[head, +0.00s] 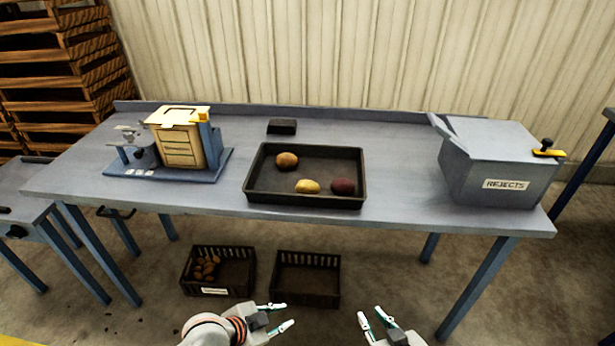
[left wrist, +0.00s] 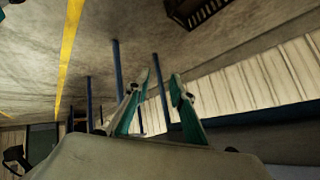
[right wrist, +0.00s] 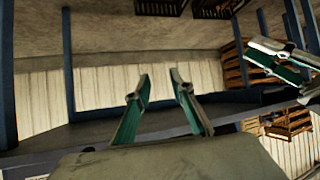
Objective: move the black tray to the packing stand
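The black tray (head: 305,196) lies flat on the blue-grey table, near the middle of its front edge. It holds two yellow-brown potatoes (head: 287,161) (head: 307,187) and one dark red potato (head: 343,187). My left gripper (head: 288,316) is open and empty, low in front of the table; its fingers also show apart in the left wrist view (left wrist: 162,84). My right gripper (head: 371,316) is open and empty to its right, also below the tabletop; its fingers show apart in the right wrist view (right wrist: 158,82). I cannot tell which stand is the packing stand.
A yellow-and-cream box device (head: 180,145) stands left on the table (head: 400,190). A grey box labelled REJECTS (head: 500,165) stands right. A small black block (head: 282,126) lies behind the tray. Two crates (head: 218,273) (head: 306,279) sit on the floor below. A lower blue-grey table (head: 28,205) stands far left.

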